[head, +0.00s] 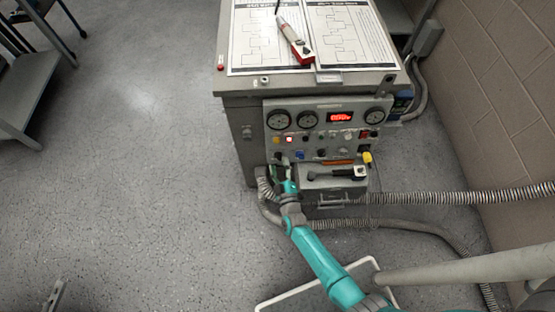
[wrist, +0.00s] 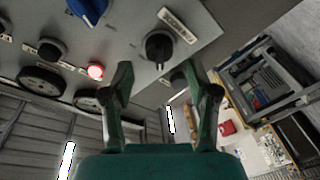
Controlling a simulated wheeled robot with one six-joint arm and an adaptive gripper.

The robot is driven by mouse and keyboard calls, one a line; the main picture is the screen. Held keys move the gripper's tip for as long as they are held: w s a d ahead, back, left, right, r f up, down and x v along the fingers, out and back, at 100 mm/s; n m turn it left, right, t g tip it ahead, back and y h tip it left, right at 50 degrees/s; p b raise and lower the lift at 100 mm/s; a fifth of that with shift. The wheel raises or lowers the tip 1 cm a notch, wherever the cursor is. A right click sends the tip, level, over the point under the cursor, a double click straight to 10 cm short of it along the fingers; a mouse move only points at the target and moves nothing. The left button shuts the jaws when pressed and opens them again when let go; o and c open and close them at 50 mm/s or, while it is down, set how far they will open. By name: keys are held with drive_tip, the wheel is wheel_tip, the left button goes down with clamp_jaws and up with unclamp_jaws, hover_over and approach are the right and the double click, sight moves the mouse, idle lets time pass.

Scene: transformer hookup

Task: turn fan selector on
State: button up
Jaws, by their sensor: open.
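A black rotary knob (wrist: 158,47) with a label plate beside it is on the grey control panel (wrist: 125,30) in the wrist view. The label is too small to read, so I cannot confirm that it is the fan selector. My gripper (wrist: 158,80) is open, with its two fingers spread just short of the knob and nothing between them. In the head view my gripper (head: 281,163) is at the lower left of the panel (head: 325,107) and hides that part of it.
A blue knob (wrist: 90,8), another black knob (wrist: 50,50) and a lit red lamp (wrist: 95,71) are close by. A ledge with a black-handled tool (head: 335,174) juts out to the right of my gripper.

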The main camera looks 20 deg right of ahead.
sight(278, 157)
drive_tip(key=shift+w+d, duration=0.2)
drive_tip(key=shift+w, duration=1.3)
clamp_jaws()
